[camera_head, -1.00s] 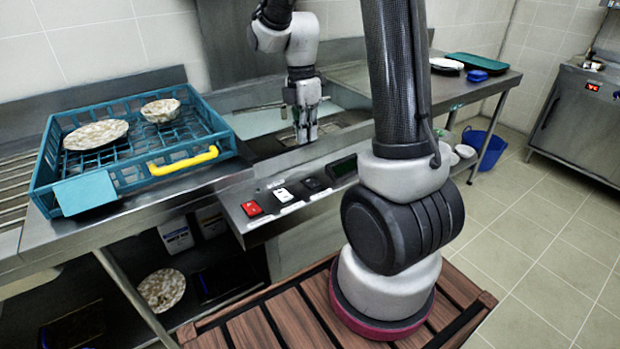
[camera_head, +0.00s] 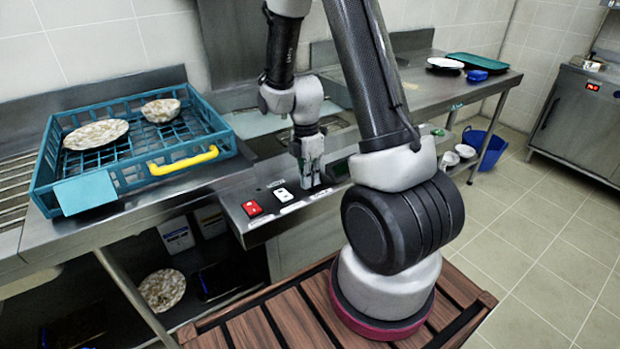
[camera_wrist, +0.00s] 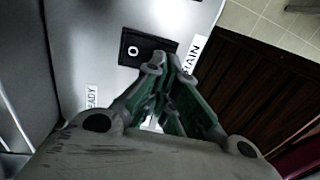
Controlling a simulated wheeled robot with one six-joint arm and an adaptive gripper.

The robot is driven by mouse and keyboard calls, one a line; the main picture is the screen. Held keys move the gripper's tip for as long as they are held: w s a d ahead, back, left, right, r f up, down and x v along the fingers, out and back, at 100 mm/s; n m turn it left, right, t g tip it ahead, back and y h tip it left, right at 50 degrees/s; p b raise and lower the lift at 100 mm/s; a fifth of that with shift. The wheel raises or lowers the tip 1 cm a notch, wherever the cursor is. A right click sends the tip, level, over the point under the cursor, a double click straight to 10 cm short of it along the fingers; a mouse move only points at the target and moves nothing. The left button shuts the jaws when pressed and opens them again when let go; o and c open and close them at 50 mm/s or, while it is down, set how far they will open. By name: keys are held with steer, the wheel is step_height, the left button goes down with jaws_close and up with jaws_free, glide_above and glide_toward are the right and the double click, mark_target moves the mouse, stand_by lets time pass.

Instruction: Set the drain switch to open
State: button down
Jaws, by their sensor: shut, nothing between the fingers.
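The drain switch (camera_wrist: 146,50) is a black rocker in the wrist view, with a white round mark on its face. Beside it is a white label (camera_wrist: 194,54) whose visible letters read "RAIN". My gripper (camera_head: 313,184) points down over the front control panel, its fingers closed together and empty. In the wrist view the fingertips (camera_wrist: 167,62) overlap the edge of the drain switch nearest the label. I cannot tell whether they touch it. In the head view the gripper hides the black switch.
A teal dish rack (camera_head: 60,165) with a yellow handle and two dishes stands left. A blue bucket (camera_head: 487,150) is on the floor at right.

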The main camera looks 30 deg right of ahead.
steer(key=shift+s+f, duration=0.15)
steer(key=shift+f, duration=0.15)
stand_by(0.4)
steer(key=shift+w+r, duration=0.25)
steer(key=shift+w, duration=0.5)
steer(key=shift+r, duration=0.15)
step_height(320, 180, up, 14)
steer(key=s, duration=0.1)
steer(key=shift+s, duration=0.35)
